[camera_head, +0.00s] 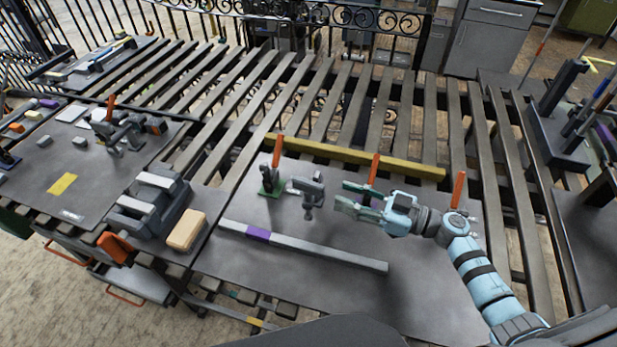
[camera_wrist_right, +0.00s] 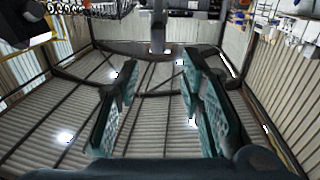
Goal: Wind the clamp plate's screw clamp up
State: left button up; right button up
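The clamp plate (camera_head: 330,250) is a dark flat metal sheet on the slatted bench in the head view. The grey screw clamp (camera_head: 309,192) stands near its back, with its spindle pointing down. My right gripper (camera_head: 348,196) reaches in from the right at about the clamp's height. Its teal fingers point left at the clamp, with a small gap between in the picture. In the right wrist view the two finger pads (camera_wrist_right: 160,110) are spread wide with nothing between them. A dark upright part shows beyond them at the top; I cannot tell whether it is the clamp. My left gripper is not in view.
Orange-handled toggle clamps (camera_head: 277,155) stand close by, one behind my right gripper. A grey bar with a purple band (camera_head: 258,234) lies across the plate in front. A yellow bar (camera_head: 350,157) lies along the back. The plate's front right is clear.

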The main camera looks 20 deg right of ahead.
aim_at(308, 182)
jog(key=x, duration=1)
jog(key=shift+w+f, duration=0.15)
jog(key=shift+w, duration=0.1)
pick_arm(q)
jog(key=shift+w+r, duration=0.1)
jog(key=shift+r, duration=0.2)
pick_arm(e)
jog(key=shift+s, duration=0.15)
jog(key=shift+c, duration=0.6)
grip_shut()
